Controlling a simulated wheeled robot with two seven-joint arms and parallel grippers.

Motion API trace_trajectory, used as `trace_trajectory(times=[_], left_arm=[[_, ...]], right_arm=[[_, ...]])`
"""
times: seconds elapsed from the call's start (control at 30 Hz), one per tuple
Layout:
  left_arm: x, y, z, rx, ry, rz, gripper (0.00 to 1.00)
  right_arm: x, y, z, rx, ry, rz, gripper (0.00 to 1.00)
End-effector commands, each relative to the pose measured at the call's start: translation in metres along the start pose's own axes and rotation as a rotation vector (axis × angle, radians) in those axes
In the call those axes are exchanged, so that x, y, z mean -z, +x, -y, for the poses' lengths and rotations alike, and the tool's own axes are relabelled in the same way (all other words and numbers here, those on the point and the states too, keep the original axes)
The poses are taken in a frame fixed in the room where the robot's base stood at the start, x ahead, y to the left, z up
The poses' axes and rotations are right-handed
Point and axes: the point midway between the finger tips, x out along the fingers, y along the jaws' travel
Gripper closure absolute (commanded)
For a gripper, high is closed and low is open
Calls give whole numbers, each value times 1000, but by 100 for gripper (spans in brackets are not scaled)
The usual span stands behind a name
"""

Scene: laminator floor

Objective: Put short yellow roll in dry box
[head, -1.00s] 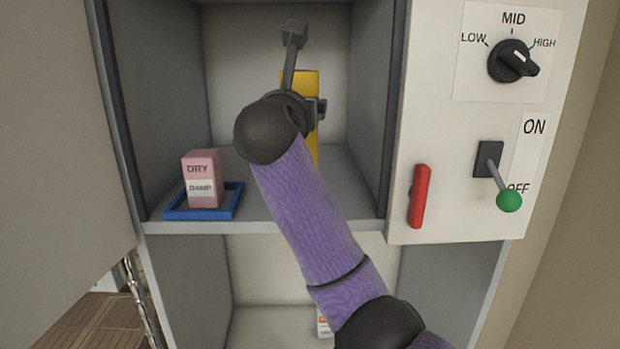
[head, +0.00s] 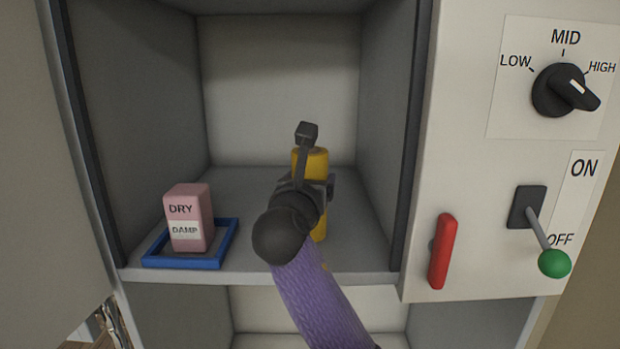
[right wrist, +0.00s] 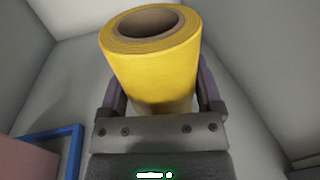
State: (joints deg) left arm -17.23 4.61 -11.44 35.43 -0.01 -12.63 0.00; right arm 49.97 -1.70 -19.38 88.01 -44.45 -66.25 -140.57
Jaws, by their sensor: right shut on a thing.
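The short yellow roll (head: 311,165) is upright inside the upper compartment of the dry box (head: 205,278), at or just above its shelf; the gripper hides its lower contact. My right gripper (head: 312,187) is shut on it. In the right wrist view the yellow roll (right wrist: 150,65) shows its hollow brown core on top, between the two fingers of my right gripper (right wrist: 160,95). My left gripper is not in view.
A pink block (head: 187,212) marked DRY and DAMP stands in a blue tray (head: 182,263) at the compartment's left. A red handle (head: 441,250), dial (head: 562,89) and green-knobbed lever (head: 553,263) are on the right panel. The open door (head: 35,190) is at left.

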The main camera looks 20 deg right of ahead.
Motion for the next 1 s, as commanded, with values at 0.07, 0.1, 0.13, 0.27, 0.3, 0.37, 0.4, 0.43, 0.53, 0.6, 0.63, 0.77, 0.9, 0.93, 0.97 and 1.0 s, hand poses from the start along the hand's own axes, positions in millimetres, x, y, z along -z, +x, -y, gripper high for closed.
trace_trajectory(times=[0.07, 0.1, 0.13, 0.27, 0.3, 0.37, 0.4, 0.43, 0.53, 0.6, 0.63, 0.77, 0.9, 0.93, 0.97, 1.0], left_arm=[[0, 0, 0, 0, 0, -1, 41], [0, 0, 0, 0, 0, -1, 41], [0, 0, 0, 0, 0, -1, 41], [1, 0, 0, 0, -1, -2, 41], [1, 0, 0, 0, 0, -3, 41], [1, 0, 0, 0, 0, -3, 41], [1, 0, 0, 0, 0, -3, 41], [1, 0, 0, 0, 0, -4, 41], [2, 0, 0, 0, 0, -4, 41], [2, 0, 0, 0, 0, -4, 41], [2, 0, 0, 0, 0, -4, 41], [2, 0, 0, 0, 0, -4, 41], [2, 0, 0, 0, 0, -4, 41], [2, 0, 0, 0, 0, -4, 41], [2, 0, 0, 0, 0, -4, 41], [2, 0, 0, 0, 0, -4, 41]], right_arm=[[0, 0, 0, 0, 0, 1, 99], [1, 0, 0, 0, 0, 1, 99], [2, 0, 0, 0, 0, 1, 99], [2, 0, 0, 0, 0, -1, 0], [2, 0, 0, 0, 0, -1, 0], [2, 0, 0, 0, 0, -1, 0], [2, 0, 0, 0, 0, -1, 0], [2, 0, 0, 0, 0, -1, 0], [2, 0, 0, 0, 0, -1, 0], [2, 0, 0, 0, 0, -1, 0], [2, 0, 0, 0, 0, 0, 0], [1, -9, 0, 0, -1, 1, 0], [2, -24, 0, 0, 1, 0, 0], [2, -26, 0, -1, 2, 0, 0], [2, -30, 0, -1, 1, 0, 0], [2, -34, 0, -1, 0, 0, 0]])
